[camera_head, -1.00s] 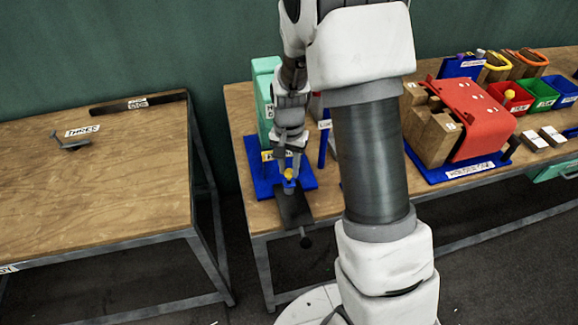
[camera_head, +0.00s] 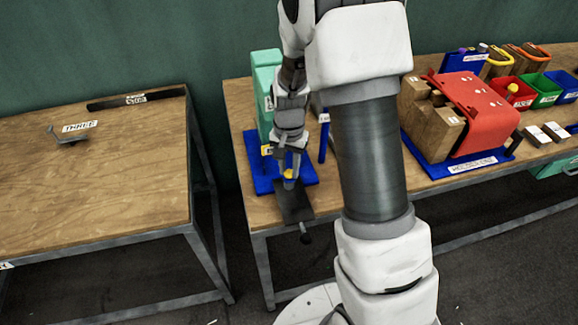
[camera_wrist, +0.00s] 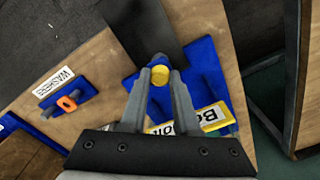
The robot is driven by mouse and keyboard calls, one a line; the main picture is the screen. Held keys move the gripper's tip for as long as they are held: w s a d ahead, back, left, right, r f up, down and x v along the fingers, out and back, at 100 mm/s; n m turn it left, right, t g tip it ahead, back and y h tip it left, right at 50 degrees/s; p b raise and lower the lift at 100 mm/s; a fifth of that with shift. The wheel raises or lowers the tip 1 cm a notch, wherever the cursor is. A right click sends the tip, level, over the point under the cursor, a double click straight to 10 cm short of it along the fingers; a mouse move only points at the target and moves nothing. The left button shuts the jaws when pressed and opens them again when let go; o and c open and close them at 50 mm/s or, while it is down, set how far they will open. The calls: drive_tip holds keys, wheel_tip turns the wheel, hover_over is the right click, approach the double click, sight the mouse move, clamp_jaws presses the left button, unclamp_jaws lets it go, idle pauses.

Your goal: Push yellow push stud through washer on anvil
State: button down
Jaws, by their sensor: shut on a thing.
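The yellow push stud (camera_wrist: 160,74) shows between the two fingertips of my gripper (camera_wrist: 158,82) in the wrist view. The gripper is shut on it. In the head view the stud (camera_head: 289,175) is a small yellow spot at the end of my gripper (camera_head: 290,168), above the dark plate (camera_head: 294,206) at the front of the blue press base (camera_head: 258,172). The dark plate also shows in the wrist view (camera_wrist: 140,28), just beyond the fingertips. I cannot make out the washer or the anvil under the stud. I cannot tell whether the stud touches anything below.
A green press body (camera_head: 264,85) stands behind my gripper. A blue washers holder (camera_wrist: 68,98) with an orange ring lies left in the wrist view. A red fixture (camera_head: 475,112) and several bins stand right. The left table (camera_head: 100,190) is mostly bare.

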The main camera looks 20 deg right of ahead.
sight(289, 172)
drive_tip(key=shift+f, duration=0.3)
drive_tip(key=c, duration=0.6)
unclamp_jaws()
drive_tip(key=shift+o, duration=0.2)
drive_tip(key=shift+r, duration=0.1)
wheel_tip(289, 172, up, 17)
drive_tip(key=shift+r, duration=0.15)
